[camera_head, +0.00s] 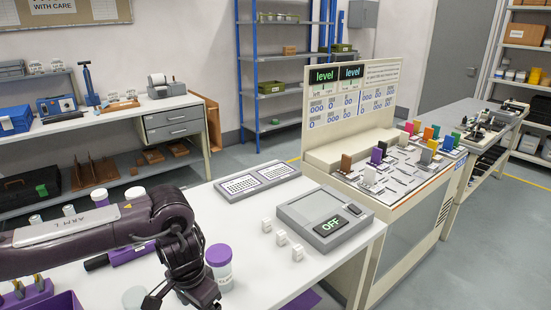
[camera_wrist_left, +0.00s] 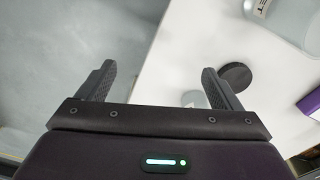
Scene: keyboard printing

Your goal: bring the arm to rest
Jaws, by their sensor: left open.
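My left arm comes in from the left in the head view, with its gripper (camera_head: 188,292) low over the near part of the white table (camera_head: 240,222). In the left wrist view the two fingers of the left gripper (camera_wrist_left: 158,80) stand wide apart with nothing between them. They point over the table edge, with grey floor on the left side. A clear jar with a purple lid (camera_head: 219,262) stands just right of the gripper in the head view. My right gripper is not in view.
Three small white blocks (camera_head: 281,238) lie near a grey device reading OFF (camera_head: 329,223). A black disc (camera_wrist_left: 236,77) lies near the right finger. A purple rack (camera_head: 28,294) stands at the lower left.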

